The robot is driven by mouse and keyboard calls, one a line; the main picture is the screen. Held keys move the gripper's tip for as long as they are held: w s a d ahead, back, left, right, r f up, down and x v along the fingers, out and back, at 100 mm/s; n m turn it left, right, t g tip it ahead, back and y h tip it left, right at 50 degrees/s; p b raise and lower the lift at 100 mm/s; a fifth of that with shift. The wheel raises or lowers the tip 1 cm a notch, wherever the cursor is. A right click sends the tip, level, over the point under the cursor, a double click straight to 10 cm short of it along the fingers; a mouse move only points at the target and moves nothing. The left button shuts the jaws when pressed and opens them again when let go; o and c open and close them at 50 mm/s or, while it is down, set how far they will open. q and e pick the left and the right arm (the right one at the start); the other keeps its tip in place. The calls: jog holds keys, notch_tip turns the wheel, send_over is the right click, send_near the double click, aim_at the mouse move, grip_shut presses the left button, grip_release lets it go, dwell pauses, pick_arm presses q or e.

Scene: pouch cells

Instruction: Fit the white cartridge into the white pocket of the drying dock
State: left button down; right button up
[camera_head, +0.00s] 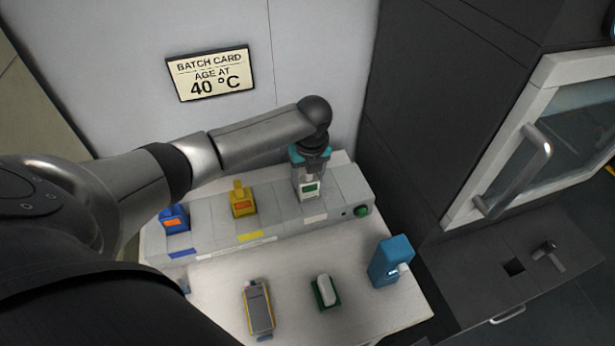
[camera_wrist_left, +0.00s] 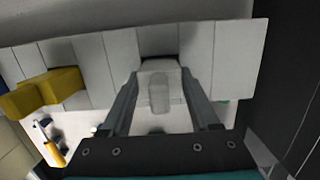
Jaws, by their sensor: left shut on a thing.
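The white cartridge (camera_head: 309,189), with a small green panel on its face, is upright at the right part of the grey drying dock (camera_head: 276,212). My left gripper (camera_head: 310,172) comes from above and is shut on its top. In the left wrist view the cartridge (camera_wrist_left: 158,88) sits between both fingers of the gripper (camera_wrist_left: 160,98). A dark recess in the dock shows just beyond it there. The cartridge's lower end is hidden in the wrist view, and I cannot tell whether it is inside the pocket. My right gripper is not in view.
A blue cartridge (camera_head: 174,219) and a yellow cartridge (camera_head: 242,200) stand in the dock to the left. A grey-yellow device (camera_head: 259,307), a white piece on a green base (camera_head: 325,290) and a blue device (camera_head: 390,261) stand on the white table (camera_head: 215,295) in front.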

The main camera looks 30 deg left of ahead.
aim_at(310, 193)
pick_arm(q)
jog(key=shift+c, duration=0.6)
grip_release()
jog(key=shift+f, duration=0.1)
notch_tip(310, 193, up, 12)
jog(key=s+d+p, duration=0.1)
jog(key=p, duration=0.1)
jog(key=shift+d, duration=0.2)
jog(key=shift+s, duration=0.1)
